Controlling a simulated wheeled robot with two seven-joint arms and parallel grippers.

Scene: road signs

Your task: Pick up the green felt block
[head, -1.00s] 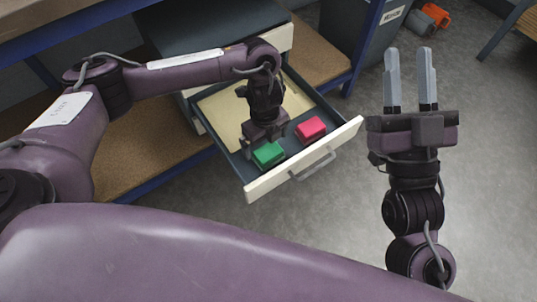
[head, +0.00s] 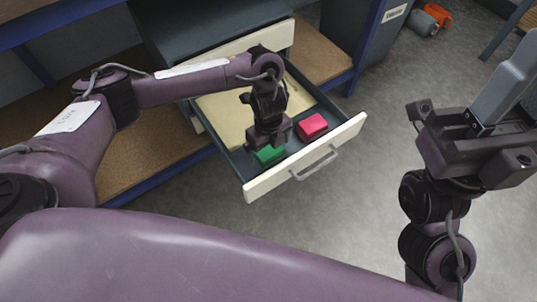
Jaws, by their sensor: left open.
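The green felt block (head: 270,156) lies in the front part of an open drawer (head: 352,128), partly covered by my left gripper in the head view. My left gripper (head: 271,141) points down into the drawer right over the green block and is open. Its fingertips are mostly hidden behind its own body, and I cannot tell whether they touch the block. My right gripper (head: 507,84) is at the right edge, fingers pointing up and away, far from the drawer. Its fingers overlap in the picture, so its opening cannot be judged.
A pink-red block (head: 312,126) lies in the drawer just right of my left gripper. A flat beige sheet (head: 224,112) covers the drawer's back part. The white drawer front has a grey handle (head: 315,165). Orange and grey items (head: 430,20) lie on the far floor. The floor right of the drawer is clear.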

